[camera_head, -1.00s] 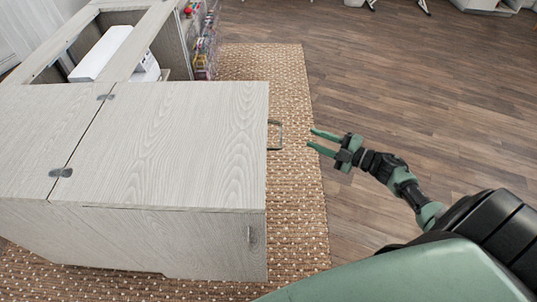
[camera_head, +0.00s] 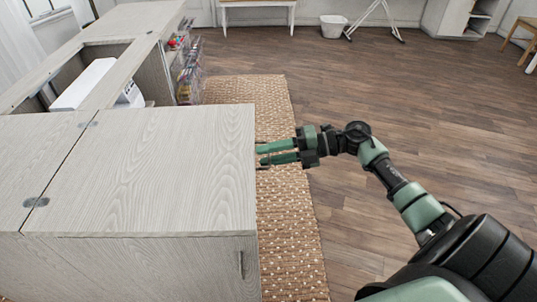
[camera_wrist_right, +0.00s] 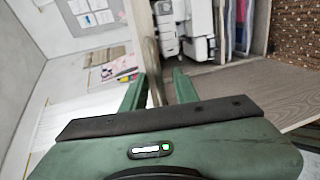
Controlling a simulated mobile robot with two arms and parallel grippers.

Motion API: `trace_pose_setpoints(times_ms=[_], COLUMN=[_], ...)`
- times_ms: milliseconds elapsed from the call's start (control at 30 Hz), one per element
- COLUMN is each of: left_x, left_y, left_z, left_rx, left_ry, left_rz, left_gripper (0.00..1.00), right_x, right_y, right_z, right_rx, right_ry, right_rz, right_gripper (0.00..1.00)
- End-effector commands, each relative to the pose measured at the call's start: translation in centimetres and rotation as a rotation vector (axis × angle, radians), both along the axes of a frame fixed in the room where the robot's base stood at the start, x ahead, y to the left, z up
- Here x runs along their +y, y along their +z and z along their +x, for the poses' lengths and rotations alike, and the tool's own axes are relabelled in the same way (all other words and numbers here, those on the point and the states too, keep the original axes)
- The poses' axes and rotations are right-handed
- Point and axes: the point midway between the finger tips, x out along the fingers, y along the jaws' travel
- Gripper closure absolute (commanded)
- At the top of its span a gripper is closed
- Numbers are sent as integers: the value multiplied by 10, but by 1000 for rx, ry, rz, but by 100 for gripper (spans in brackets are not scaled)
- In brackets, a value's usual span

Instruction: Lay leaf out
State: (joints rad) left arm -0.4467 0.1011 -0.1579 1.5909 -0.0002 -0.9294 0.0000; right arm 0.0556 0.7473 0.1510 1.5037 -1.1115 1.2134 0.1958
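The leaf (camera_head: 165,170) is a pale wood-grain panel lying flat on the cabinet, with hinges (camera_head: 36,202) along its left side. My right gripper (camera_head: 262,153) is at the leaf's right edge, fingers pointing left at the edge. The leaf's handle is mostly hidden by the gripper in the head view. In the right wrist view the fingers (camera_wrist_right: 158,88) are apart, with an upright pale bar (camera_wrist_right: 153,68), seemingly the handle, between them. I cannot tell whether they touch it. My left gripper is not in view.
A white sewing machine (camera_head: 84,84) sits in the cabinet's opening at the back left. Shelves of coloured supplies (camera_head: 187,72) stand beside it. A woven rug (camera_head: 290,225) lies right of the cabinet.

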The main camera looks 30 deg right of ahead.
Motion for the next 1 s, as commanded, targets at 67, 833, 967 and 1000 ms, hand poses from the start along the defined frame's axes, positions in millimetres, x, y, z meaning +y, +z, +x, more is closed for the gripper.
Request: trace_pose_setpoints(times_ms=[67, 833, 967, 1000], left_x=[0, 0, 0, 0], left_y=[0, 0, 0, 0], left_z=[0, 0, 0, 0], left_rx=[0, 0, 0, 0], left_ry=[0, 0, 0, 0], left_rz=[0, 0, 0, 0], left_gripper=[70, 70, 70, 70], right_x=[1, 1, 1, 1], right_y=[0, -1, -1, -1], right_z=[1, 0, 0, 0], right_rx=[-1, 0, 0, 0], right_ry=[0, 0, 0, 0], right_rz=[1, 0, 0, 0], right_gripper=[71, 100, 100, 100])
